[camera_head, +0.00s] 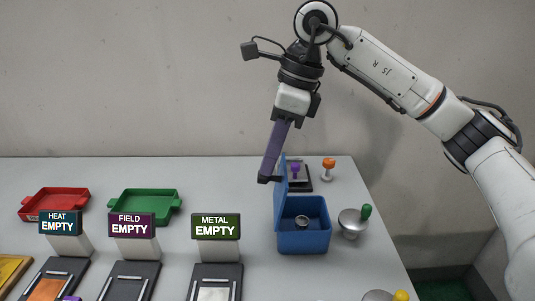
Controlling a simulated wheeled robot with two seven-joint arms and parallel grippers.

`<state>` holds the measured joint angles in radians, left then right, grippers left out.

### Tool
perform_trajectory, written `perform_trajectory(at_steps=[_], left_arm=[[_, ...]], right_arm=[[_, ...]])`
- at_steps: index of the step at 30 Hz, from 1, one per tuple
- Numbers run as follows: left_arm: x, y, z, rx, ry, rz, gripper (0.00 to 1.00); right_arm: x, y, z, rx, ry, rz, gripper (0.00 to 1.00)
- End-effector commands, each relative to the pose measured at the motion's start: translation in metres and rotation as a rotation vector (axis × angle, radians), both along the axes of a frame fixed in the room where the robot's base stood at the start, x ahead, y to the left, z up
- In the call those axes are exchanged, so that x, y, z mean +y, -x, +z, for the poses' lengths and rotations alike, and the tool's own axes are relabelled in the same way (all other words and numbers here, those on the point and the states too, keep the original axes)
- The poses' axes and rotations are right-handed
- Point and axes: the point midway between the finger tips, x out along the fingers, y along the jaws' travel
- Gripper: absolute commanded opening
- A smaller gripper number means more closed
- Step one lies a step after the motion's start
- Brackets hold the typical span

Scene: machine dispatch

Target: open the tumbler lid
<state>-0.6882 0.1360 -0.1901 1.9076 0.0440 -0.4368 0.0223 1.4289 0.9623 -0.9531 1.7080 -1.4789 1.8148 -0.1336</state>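A blue box (303,238), which I take to be the tumbler, stands on the right part of the table. Its blue lid (281,192) stands up, near vertical, along the box's left side, so the box is open on top. A grey metal ring-shaped piece (302,222) lies inside. My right gripper (269,179) comes down from above, its long purple fingers tilted down-left, with the dark tips at the lid's upper left edge. I cannot tell whether they touch it. The fingers overlap side-on, which hides any gap between them. My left gripper is not in view.
A silver bowl-like piece with a green knob (352,220) stands right of the box. Behind it are a dark plate with a purple piece (295,172) and an orange knob (328,168). Red (30,208) and green (175,205) trays and stations signed "EMPTY" fill the left.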

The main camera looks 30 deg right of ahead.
Motion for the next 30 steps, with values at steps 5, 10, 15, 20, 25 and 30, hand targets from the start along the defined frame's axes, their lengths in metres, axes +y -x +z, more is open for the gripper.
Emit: perform_trajectory(at_steps=[5, 10, 15, 20, 25, 30], left_arm=[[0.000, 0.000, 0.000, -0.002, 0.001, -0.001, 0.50], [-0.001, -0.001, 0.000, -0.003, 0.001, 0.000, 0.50], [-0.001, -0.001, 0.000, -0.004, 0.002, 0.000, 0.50], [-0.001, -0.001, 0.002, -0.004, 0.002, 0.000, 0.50], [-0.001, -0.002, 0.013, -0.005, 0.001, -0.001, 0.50], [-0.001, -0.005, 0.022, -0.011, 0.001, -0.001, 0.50]], right_arm=[[0.010, 0.001, -0.011, 0.022, 0.002, 0.013, 0.00], [0.010, 0.001, -0.012, 0.023, 0.002, 0.014, 0.00], [0.009, 0.002, -0.012, 0.023, 0.002, 0.015, 0.00], [0.007, 0.003, -0.008, 0.022, 0.002, 0.016, 0.00], [-0.005, 0.010, 0.010, 0.014, 0.004, 0.016, 0.00], [-0.015, 0.014, 0.030, 0.002, 0.006, 0.018, 0.00]])
